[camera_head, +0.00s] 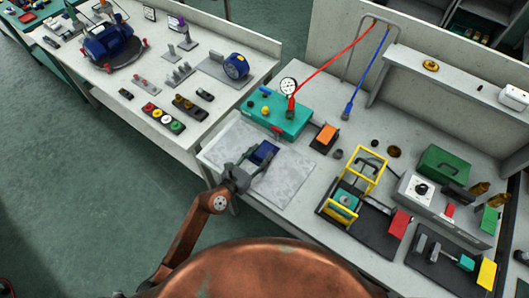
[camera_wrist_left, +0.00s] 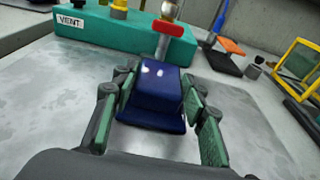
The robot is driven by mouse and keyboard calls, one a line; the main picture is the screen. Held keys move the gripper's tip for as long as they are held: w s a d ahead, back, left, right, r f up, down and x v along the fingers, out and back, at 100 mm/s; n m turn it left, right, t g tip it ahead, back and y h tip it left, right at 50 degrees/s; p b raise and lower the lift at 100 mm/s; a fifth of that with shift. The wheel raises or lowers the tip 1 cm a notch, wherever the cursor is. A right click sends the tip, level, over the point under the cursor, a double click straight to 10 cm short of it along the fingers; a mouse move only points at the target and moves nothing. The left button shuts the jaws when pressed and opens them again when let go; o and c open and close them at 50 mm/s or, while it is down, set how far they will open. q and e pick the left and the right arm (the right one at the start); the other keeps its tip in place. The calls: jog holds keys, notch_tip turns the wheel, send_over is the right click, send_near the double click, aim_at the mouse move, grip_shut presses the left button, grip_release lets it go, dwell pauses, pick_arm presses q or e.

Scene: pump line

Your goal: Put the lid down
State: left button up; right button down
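The lid (camera_head: 264,152) is a dark blue block with a wider flange, seen over the grey mat (camera_head: 287,185) at the left part of the bench. In the left wrist view the lid (camera_wrist_left: 160,90) sits between the green-padded fingers, with the fingertips close against both its sides. My left gripper (camera_head: 258,160) appears shut on it; it also shows in the left wrist view (camera_wrist_left: 158,90). I cannot tell whether the lid's underside touches the mat. My right gripper is not in view.
The teal vent box (camera_head: 284,116) with gauge and red tap stands just behind the lid. An orange-topped block (camera_head: 325,137) and a yellow frame (camera_head: 366,168) stand to the right. The near part of the mat is clear. Another bench (camera_head: 215,105) with a blue motor adjoins at left.

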pick_arm(q)
jog(key=c, duration=0.7)
jog(key=shift+r, duration=0.1)
